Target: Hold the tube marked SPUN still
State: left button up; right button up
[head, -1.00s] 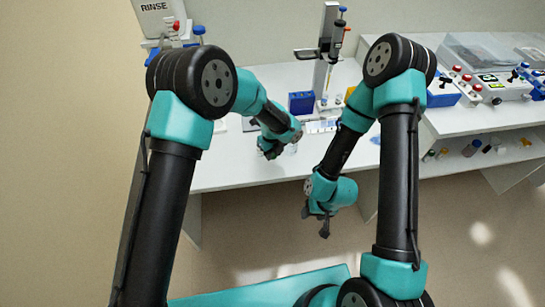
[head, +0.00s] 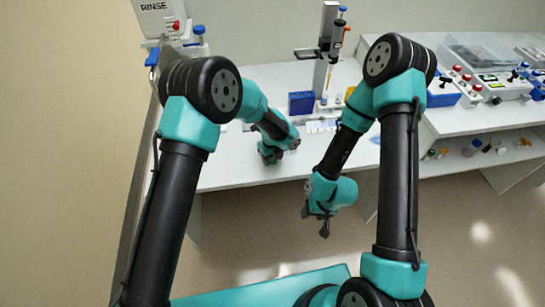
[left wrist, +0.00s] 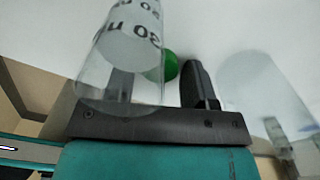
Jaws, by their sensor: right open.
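My left gripper (head: 270,158) is low over the white bench near its front edge. In the left wrist view its dark fingers stand apart (left wrist: 158,85), the left one seen through a clear vessel (left wrist: 88,78) with upside-down black lettering. A small green round thing (left wrist: 166,66) shows beyond the gap between the fingers, possibly a cap; I cannot tell whether they touch it. A second clear vessel (left wrist: 262,88) is to the right. I cannot read SPUN anywhere. My right gripper (head: 320,222) is open and empty, in front of the bench edge.
A blue box (head: 301,103) and a pipette stand (head: 325,60) are at the back of the bench (head: 235,172). The RINSE unit (head: 158,18) is at the far left. A control panel (head: 495,86) is on the right, above a shelf with several small bottles.

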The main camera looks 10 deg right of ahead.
aim_at(272, 159)
pick_arm(q)
jog(key=shift+o, duration=0.6)
notch_tip(272, 159, up, 12)
jog(key=shift+r, duration=0.2)
dwell(0.7)
